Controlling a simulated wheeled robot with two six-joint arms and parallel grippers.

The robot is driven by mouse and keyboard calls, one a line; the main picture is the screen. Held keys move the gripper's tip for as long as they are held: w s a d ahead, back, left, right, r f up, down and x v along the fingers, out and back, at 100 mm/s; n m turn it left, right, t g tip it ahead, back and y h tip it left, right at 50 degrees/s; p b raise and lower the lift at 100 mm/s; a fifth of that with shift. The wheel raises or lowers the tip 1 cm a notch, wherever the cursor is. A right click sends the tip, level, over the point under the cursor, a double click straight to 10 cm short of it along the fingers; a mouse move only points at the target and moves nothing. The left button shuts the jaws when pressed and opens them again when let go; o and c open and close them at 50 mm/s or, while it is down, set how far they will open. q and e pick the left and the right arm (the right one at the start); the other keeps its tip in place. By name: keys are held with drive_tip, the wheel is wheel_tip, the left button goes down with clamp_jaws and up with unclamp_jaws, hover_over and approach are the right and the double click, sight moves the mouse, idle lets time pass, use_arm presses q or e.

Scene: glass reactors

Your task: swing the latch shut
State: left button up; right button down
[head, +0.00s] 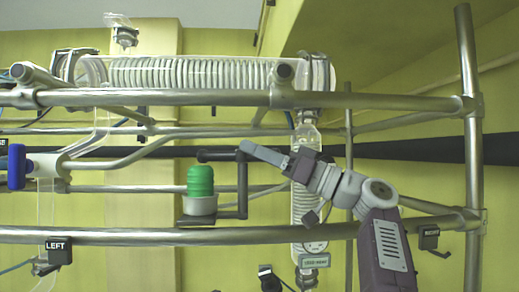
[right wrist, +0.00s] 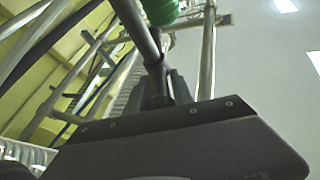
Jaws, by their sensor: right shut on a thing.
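A dark bracket-shaped bar (head: 242,188), which looks like the latch, stands in front of the glass reactor frame. Its upper arm runs left and its lower arm reaches a grey cup (head: 199,207) with a green ribbed cap (head: 200,180). My right gripper (head: 246,150) comes in from the right, at the bar's upper corner, and is shut on the bar. In the right wrist view the bar (right wrist: 140,30) runs down between the dark fingers (right wrist: 165,92), with the green cap (right wrist: 160,10) above. The fingers partly hide the gripped spot. My left gripper is not in view.
Metal rails (head: 150,236) cross in front and above, and an upright post (head: 469,130) stands at right. A coiled glass condenser (head: 190,74) lies along the top. A blue-handled valve (head: 16,167) is at left.

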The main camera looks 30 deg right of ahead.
drive_tip(key=c, duration=1.3)
unclamp_jaws()
drive_tip(key=shift+a, duration=0.1)
drive_tip(key=shift+o, duration=0.2)
drive_tip(key=shift+w+a, duration=0.35)
drive_tip(key=shift+w, duration=0.05)
use_arm(q)
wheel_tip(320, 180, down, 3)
drive_tip(key=b, duration=0.3)
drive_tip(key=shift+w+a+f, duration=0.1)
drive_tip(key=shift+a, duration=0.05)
use_arm(e)
drive_tip(key=v, duration=0.9)
